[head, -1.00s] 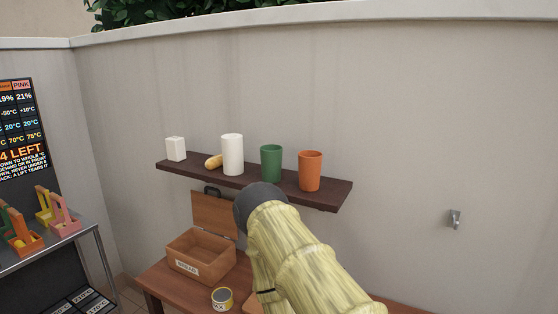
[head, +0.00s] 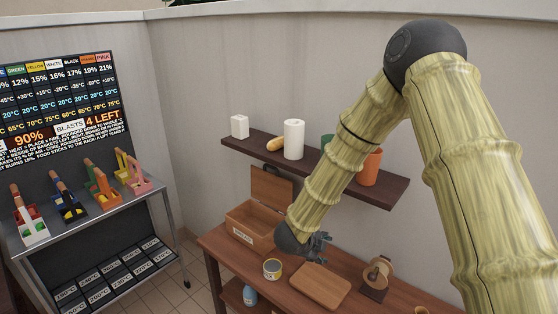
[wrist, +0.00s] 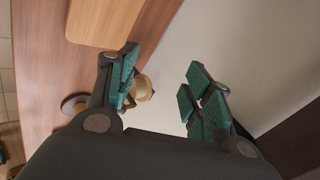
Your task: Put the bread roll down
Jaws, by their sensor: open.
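A tan bread roll (head: 275,144) lies on the dark wall shelf (head: 378,191), between a white box and a white cylinder. My gripper (head: 318,247) is low over the wooden table, left of the shelf's right end and well below the roll. In the wrist view my gripper (wrist: 165,76) has its green-padded fingers spread apart, with nothing held between them. A small tan object (wrist: 143,89) shows just behind the left finger, partly hidden; I cannot tell what it is. The roll does not show in the wrist view.
An open wooden box (head: 246,237) with a label stands on the table (head: 215,243). A tin (head: 272,269), a cutting board (head: 320,286) and a wooden holder with a roll (head: 375,278) are nearby. A metal rack (head: 160,190) with small colored baskets stands left.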

